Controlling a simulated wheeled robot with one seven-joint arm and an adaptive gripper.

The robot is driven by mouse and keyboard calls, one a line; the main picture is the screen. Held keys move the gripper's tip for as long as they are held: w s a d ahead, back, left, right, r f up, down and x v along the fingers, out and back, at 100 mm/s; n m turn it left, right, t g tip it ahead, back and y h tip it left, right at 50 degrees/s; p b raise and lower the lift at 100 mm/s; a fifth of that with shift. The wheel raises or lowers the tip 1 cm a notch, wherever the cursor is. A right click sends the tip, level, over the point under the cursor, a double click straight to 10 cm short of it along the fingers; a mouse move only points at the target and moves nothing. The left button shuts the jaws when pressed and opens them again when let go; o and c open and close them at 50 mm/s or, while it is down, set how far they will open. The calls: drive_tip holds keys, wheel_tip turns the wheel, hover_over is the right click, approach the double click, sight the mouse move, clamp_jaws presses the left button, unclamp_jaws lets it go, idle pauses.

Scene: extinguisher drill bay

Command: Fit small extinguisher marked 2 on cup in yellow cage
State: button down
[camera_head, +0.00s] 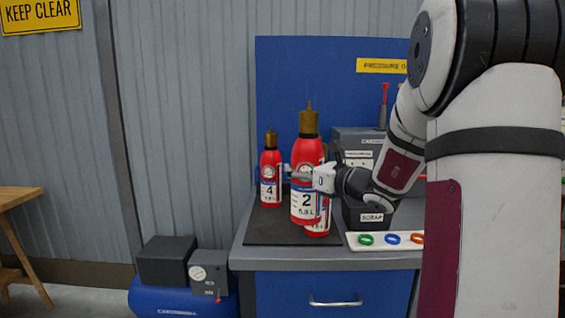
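The red extinguisher marked 2 (305,205), with a brass top and white label, hangs above the dark mat, tilted slightly. My gripper (299,174) reaches in from the right and is shut around its upper body. One finger shows across its front; the other is hidden. The extinguisher's lower end overlaps another red extinguisher (319,230) behind it, so I cannot tell whether they touch. No cup or yellow cage is visible; my arm covers much of the right side.
An extinguisher marked 4 (270,178) stands left on the dark mat (262,231). A black scrap bin (358,212) and a white tray (352,241) with green, blue and orange rings lie right. A grey cabinet (352,138) stands behind. A blue compressor (165,300) is lower left.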

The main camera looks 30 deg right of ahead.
drive_tip(key=shift+r, duration=0.25)
drive_tip(key=s+a+f+n+g+y, duration=0.2)
drive_tip(key=s+a+f+n+y, duration=0.1)
drive_tip(key=a+f, duration=0.5)
drive_tip(key=s+a+f+n+g+y, duration=0.2)
drive_tip(key=s+a+f+y, duration=0.1)
drive_tip(key=a+f, duration=0.5)
drive_tip(key=s+a+f+n+g+y, duration=0.3)
drive_tip(key=a+f+y, duration=0.2)
drive_tip(key=a+f, duration=0.2)
drive_tip(key=shift+s+a+f+n, duration=0.3)
drive_tip(key=shift+s+a+f, duration=0.1)
drive_tip(key=shift+f, duration=0.4)
